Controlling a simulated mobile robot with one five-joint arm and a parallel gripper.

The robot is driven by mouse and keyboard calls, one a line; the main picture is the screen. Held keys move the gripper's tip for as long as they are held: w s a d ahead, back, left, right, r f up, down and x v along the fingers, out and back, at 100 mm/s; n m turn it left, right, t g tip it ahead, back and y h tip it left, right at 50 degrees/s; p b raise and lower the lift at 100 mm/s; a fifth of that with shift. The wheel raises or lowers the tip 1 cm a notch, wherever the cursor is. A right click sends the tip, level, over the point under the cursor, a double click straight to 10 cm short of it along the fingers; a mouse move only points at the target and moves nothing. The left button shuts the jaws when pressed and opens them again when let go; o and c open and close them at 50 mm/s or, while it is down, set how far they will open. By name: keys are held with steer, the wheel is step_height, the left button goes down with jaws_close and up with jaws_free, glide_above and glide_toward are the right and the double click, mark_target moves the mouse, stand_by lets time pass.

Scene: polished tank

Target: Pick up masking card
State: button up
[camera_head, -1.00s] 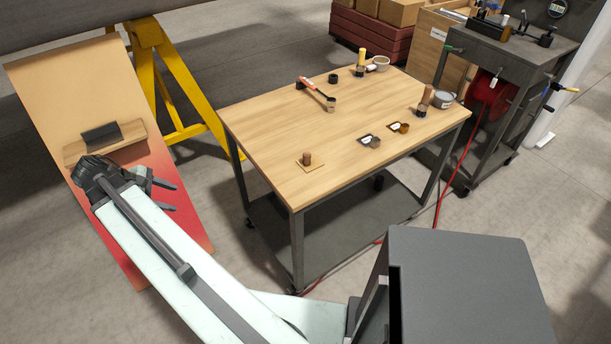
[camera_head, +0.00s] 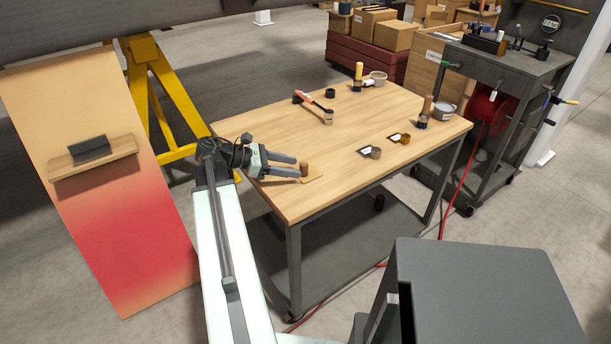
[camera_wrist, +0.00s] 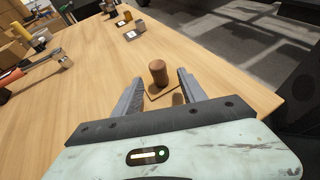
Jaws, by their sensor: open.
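The masking card appears to be the thin tan square (camera_head: 315,177) with a brown cylindrical knob (camera_head: 305,169) standing on it. It lies flat at the table's near left edge. My gripper (camera_head: 299,166) is open and low over the tabletop, coming from the left, its fingers pointing at the knob. In the wrist view, my gripper (camera_wrist: 160,78) has one finger on each side of the knob (camera_wrist: 158,73), with gaps on both sides. The card (camera_wrist: 156,95) shows below the knob, partly between the fingers. Nothing is held.
The wooden table (camera_head: 335,150) is clear around the card. A hammer-like tool (camera_head: 312,102), a yellow-handled tool (camera_head: 358,74), small cups and a grey tin (camera_head: 443,110) stand further back. A painted panel (camera_head: 110,220) leans at left beside a yellow stand (camera_head: 165,95).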

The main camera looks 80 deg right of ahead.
mark_target(304, 163)
steer(key=b+x, duration=0.1)
steer(key=x, duration=0.4)
steer(key=shift+w+b, duration=0.1)
steer(key=shift+b, duration=0.25)
jaws_close()
steer(key=shift+r, duration=0.1)
steer(key=shift+r+p, duration=0.65)
steer(key=shift+p, duration=0.15)
step_height(304, 163, up, 3)
steer(key=p, duration=0.2)
steer(key=shift+w+a+f+p, duration=0.1)
steer(key=shift+w+p, duration=0.1)
steer(key=shift+p, duration=0.2)
steer(key=w+a, duration=1)
steer(key=a, duration=0.1)
steer(key=shift+w+r+p, duration=0.4)
steer(key=shift+a, duration=0.15)
